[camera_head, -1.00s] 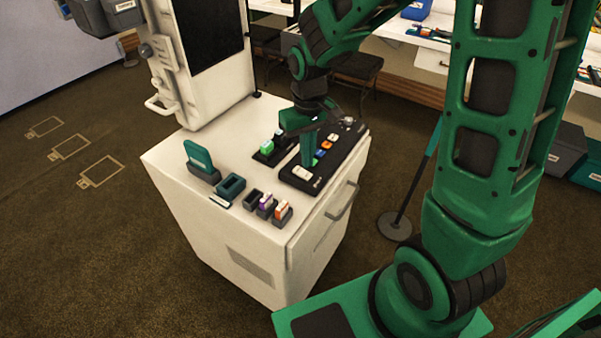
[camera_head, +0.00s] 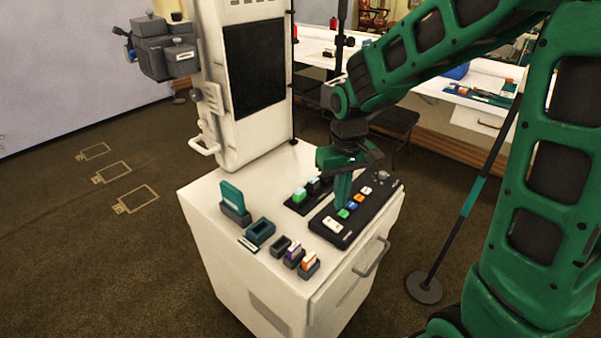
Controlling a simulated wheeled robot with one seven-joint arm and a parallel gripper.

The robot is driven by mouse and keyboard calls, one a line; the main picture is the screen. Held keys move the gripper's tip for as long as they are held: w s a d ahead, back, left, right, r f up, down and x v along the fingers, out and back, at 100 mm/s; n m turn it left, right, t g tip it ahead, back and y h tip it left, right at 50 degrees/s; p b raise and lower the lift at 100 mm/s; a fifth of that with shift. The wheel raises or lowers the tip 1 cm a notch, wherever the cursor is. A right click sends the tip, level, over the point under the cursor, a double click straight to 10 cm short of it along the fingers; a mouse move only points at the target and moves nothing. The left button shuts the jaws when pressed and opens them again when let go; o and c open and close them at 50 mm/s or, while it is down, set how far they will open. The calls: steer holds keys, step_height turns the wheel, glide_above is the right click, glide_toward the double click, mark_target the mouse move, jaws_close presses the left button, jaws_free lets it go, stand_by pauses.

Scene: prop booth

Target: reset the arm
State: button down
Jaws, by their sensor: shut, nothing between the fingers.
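My gripper (camera_head: 341,203) is shut and empty. It points down at the black button panel (camera_head: 331,236) on top of the white cabinet. Its fingertips are at or just above the panel near a green button (camera_head: 343,213); I cannot tell whether they touch it. Blue, orange and white buttons sit in a row behind it, and a wide white button (camera_head: 332,225) lies in front. My green arm reaches in from the right.
The white cabinet (camera_head: 236,272) carries a teal card in a holder (camera_head: 233,200), an empty teal holder (camera_head: 260,231) and small holders with cards (camera_head: 308,264). A white column with a dark screen (camera_head: 254,66) stands behind. A thin pole (camera_head: 471,200) stands right of the cabinet.

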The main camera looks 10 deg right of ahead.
steer(key=s+d+r+m, duration=0.3)
steer(key=s+d, duration=0.5)
steer(key=s, duration=0.3)
steer(key=s+d+r+m, duration=0.4)
steer(key=s+d, duration=0.5)
steer(key=s, duration=0.3)
steer(key=shift+s+d+m, duration=0.15)
steer(key=shift+s+m, duration=0.05)
steer(key=shift+m, duration=0.1)
steer(key=shift+w+f, duration=0.3)
steer(key=shift+w, duration=0.35)
